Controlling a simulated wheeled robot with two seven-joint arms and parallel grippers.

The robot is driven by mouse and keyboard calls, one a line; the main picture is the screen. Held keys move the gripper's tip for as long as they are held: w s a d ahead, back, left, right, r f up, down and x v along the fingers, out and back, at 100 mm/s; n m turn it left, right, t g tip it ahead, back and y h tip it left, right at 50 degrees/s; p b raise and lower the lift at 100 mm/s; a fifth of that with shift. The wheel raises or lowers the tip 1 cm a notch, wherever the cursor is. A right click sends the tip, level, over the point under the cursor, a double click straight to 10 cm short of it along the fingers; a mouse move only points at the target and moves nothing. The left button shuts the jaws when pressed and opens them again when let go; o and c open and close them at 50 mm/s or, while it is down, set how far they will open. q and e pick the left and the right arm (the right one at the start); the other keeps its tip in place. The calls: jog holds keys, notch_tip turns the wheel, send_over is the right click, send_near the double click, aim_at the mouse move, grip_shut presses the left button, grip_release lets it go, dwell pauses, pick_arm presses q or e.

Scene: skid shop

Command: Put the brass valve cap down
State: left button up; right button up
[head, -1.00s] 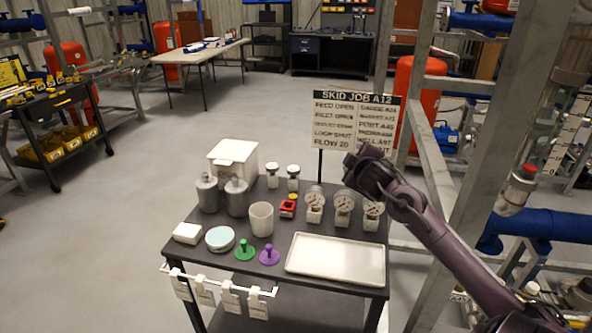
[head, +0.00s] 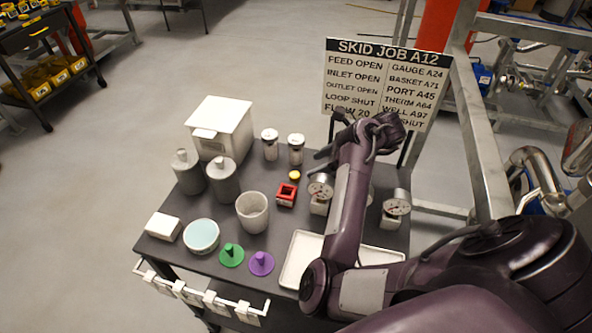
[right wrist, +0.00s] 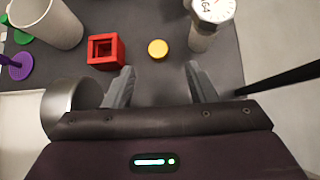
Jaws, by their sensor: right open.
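The brass valve cap (head: 295,176) is a small yellow disc lying on the dark cart top (head: 222,263), just behind a red square block with a hole (head: 287,195). In the right wrist view the cap (right wrist: 158,49) lies apart from the fingers, a little beyond the space between their tips. My right gripper (head: 328,140) is open and empty, reaching in over the back right of the cart; both fingers show in the right wrist view (right wrist: 160,70). My left gripper is not in view.
Gauges (head: 320,192) stand right of the cap, partly behind my right arm. Two white-capped jars (head: 296,150) stand behind it, and a pale cup (head: 252,212) is at front left. The sign (head: 385,85) rises behind. A white tray (head: 297,262) lies at front right.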

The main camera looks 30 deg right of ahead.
aim_at(297, 175)
jog(key=x, duration=0.7)
jog(key=shift+s+f+b, duration=0.1)
jog(key=shift+s+b, duration=0.1)
jog(key=shift+b, duration=0.15)
jog(key=shift+c, duration=0.2)
jog(key=c, duration=1.1)
jog(key=shift+o, duration=0.2)
